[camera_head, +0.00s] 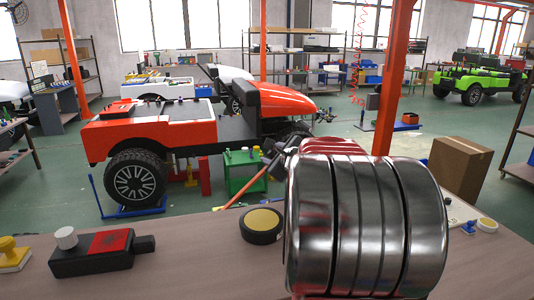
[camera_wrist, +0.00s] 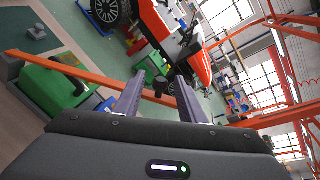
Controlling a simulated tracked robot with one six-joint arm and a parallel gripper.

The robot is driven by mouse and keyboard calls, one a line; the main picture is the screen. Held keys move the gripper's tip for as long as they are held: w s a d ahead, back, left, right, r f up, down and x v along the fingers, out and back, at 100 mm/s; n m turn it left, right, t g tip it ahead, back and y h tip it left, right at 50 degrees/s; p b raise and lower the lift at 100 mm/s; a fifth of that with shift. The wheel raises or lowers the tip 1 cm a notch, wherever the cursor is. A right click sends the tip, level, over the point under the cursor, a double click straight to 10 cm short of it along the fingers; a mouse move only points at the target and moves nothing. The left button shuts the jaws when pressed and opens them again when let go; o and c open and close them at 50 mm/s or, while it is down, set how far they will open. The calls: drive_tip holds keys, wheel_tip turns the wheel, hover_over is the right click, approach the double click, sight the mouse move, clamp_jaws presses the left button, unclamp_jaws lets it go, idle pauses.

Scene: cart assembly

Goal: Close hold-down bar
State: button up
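A thin orange bar, which looks like the hold-down bar (camera_wrist: 85,75), slants across the left of the wrist view. It passes over or beside a green block (camera_wrist: 50,92) and reaches the space between my fingers. In the head view an orange bar (camera_head: 240,191) rises from the table edge towards my gripper. My gripper (camera_wrist: 160,88) is open, with two parallel grey fingers apart. I cannot tell whether either finger touches the bar. In the head view my big metallic arm link hides the block and most of the gripper.
The brown table (camera_head: 200,255) holds a black-and-red device (camera_head: 95,252), a round yellow-topped black disc (camera_head: 262,223) and a yellow stamp-like item (camera_head: 12,255). A red-orange vehicle (camera_head: 160,130) stands beyond, with a green cart (camera_head: 243,172) beside it. A cardboard box (camera_head: 460,167) stands at right.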

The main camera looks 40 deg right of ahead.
drive_tip(key=x, duration=0.4)
drive_tip(key=shift+w+d+f, duration=0.15)
drive_tip(key=shift+w, duration=0.2)
drive_tip(key=shift+c, duration=0.3)
clamp_jaws()
